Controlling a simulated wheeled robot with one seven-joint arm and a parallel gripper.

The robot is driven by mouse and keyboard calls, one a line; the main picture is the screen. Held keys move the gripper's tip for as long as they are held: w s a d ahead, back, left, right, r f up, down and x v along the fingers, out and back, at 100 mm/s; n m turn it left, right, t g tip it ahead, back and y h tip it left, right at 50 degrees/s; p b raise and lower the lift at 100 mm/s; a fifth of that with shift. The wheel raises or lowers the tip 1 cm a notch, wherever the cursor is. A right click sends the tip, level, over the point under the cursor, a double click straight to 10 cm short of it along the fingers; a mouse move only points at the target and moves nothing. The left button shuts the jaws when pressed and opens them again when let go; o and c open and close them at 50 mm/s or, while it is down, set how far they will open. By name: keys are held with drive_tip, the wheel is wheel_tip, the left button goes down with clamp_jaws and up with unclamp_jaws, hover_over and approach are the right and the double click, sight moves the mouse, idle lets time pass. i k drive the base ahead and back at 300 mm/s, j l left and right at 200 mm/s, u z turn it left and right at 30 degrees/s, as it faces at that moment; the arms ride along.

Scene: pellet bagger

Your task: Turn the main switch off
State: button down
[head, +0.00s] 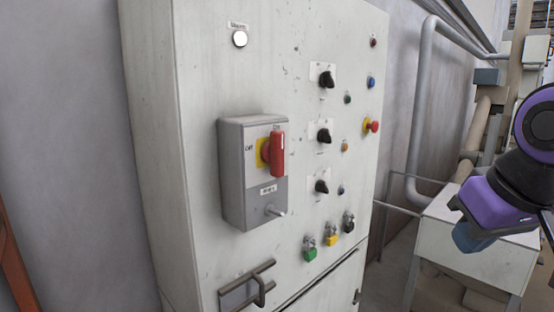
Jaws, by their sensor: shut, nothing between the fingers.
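The main switch is a red rotary handle (278,154) on a yellow plate (261,153). It is mounted on a grey switch box (233,180) on the front of the white cabinet. The handle stands upright, its upper end by a small label at the top that seems to read ON. A label that seems to read OFF is on the left of the yellow plate. Purple and black links of my arm show at the right edge, well apart from the switch. I make out no fingertips there.
The cabinet (200,60) carries black selector knobs (326,79), a red emergency button (372,126) and several small buttons to the right of the switch. A metal peg (274,211) sticks out below the handle. A latch handle (259,287) is lower down.

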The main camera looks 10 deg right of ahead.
sight(272, 151)
drive_tip(key=k+j+z, duration=0.15)
drive_tip(key=z, duration=0.2)
drive_tip(key=k+j+z, duration=0.15)
drive_tip(key=j+z, duration=0.2)
drive_tip(key=k+j+z, duration=0.15)
drive_tip(key=z, duration=0.2)
